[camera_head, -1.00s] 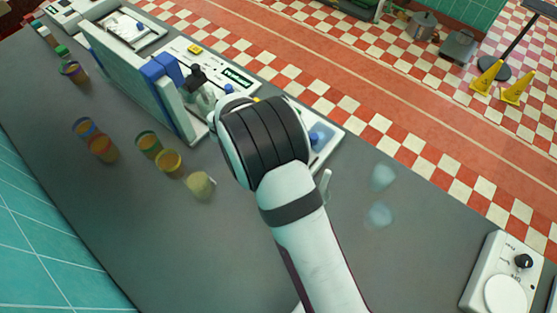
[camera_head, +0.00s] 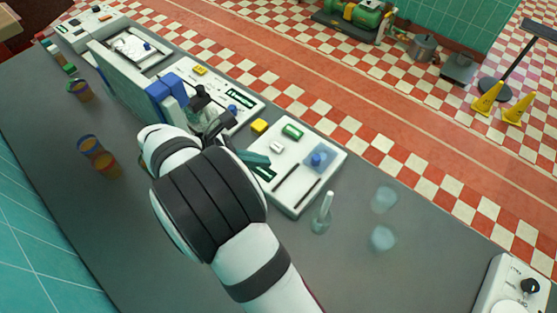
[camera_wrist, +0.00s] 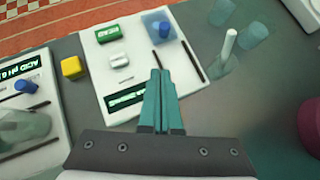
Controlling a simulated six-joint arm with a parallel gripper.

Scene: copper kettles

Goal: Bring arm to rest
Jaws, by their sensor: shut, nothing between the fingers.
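My gripper shows in the wrist view (camera_wrist: 160,75) with its two teal fingers pressed together and nothing between them. In the head view my gripper (camera_head: 256,158) is partly hidden behind my own wrist and points toward the near-left edge of a white tray (camera_head: 325,152). The fingertips are above that tray in the wrist view (camera_wrist: 100,58). The tray carries a green block, a small white piece, a blue knob on a blue square and dark slots. My arm reaches up from the bottom of the head view, over the grey counter (camera_head: 350,275).
A glass with a white stick (camera_head: 322,215) stands right of the tray, near two clear beakers (camera_head: 383,237). A yellow cube (camera_head: 259,126) is at the tray's left. Coloured cups (camera_head: 105,163) stand at left. A white device (camera_head: 512,285) is at lower right. The right counter is mostly clear.

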